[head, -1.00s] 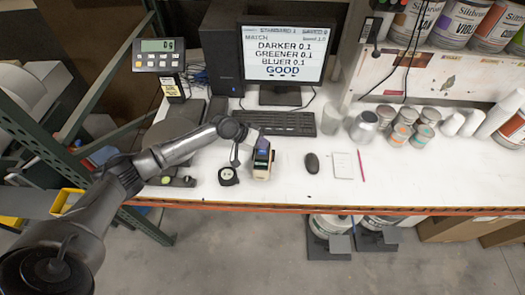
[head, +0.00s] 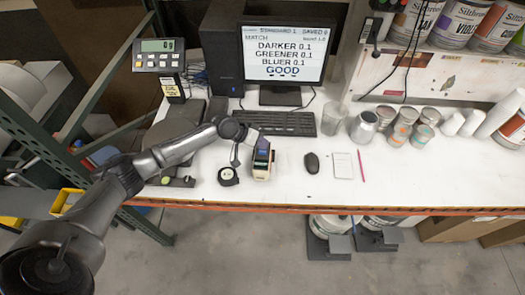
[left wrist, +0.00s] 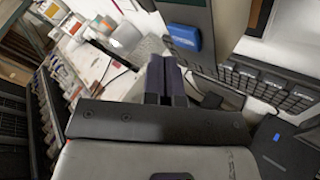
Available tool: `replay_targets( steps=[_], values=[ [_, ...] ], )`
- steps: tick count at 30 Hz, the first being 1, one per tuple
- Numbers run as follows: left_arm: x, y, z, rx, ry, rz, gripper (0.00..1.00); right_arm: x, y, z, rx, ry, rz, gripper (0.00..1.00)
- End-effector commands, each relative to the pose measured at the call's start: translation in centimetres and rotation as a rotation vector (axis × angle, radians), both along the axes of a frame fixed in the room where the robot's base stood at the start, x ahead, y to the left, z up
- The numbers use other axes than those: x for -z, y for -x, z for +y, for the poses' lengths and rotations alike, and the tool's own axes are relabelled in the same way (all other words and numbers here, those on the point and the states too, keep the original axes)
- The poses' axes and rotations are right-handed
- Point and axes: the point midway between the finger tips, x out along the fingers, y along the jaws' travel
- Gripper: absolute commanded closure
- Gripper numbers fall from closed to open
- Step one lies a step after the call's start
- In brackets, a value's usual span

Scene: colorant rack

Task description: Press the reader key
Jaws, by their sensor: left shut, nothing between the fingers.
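The reader (head: 262,163) is a small pale and dark handheld device standing on the white bench, in front of the keyboard. In the left wrist view the reader (left wrist: 192,14) is a grey-green body at the top, with a blue key (left wrist: 185,37) on it. My left gripper (head: 253,137) is at the reader's upper end in the head view. In the left wrist view its dark fingers (left wrist: 166,62) are together and empty, with their tips close to the reader beside the blue key. I cannot tell whether they touch. My right gripper is not in view.
A monitor (head: 283,53) showing "GOOD" stands behind the keyboard (head: 275,123). Several cans (head: 364,127) stand further right.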

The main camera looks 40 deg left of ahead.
Motion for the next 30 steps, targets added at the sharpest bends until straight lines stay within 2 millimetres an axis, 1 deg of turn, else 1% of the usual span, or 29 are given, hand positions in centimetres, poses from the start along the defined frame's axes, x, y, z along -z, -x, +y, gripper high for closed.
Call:
replay_targets(
  steps=[11,21,30],
  values=[
    [0.01,0.0,-0.01,0.0,0.0,0.0,1.0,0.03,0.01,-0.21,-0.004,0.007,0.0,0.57],
    [0.83,-0.01,0.03,0.0,0.0,0.0,1.0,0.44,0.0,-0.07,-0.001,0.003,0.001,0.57],
    [0.85,0.0,0.02,0.0,0.0,0.0,1.0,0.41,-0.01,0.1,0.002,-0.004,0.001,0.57]
  ],
)
